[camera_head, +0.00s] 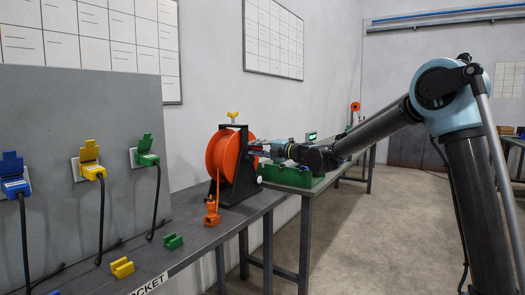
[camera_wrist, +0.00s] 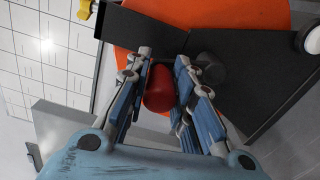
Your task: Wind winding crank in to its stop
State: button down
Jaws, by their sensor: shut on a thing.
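The reel has an orange drum (camera_head: 222,152) in a black stand (camera_head: 246,172) on the grey bench. The winding crank is on the side facing my gripper. Its red handle (camera_wrist: 158,90) shows between my fingers in the wrist view. My gripper (camera_head: 263,149) reaches in from the right and is shut on this red handle; it also shows in the wrist view (camera_wrist: 166,68). A dark round piece (camera_wrist: 208,68) sits just right of the handle. The rest of the crank is mostly hidden by the fingers and the black stand, so its turn angle is unclear.
A yellow knob (camera_head: 233,115) tops the stand, and a white knob (camera_wrist: 313,39) is low on it. A green tray (camera_head: 290,177) lies under my wrist. A grey socket panel (camera_head: 100,120) stands left.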

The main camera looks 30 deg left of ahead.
jog(key=shift+w+d+f, duration=0.15)
jog(key=c, duration=1.3)
grip_release()
jog(key=shift+c, duration=0.2)
jog(key=d, duration=1.2)
jog(key=shift+s, duration=0.4)
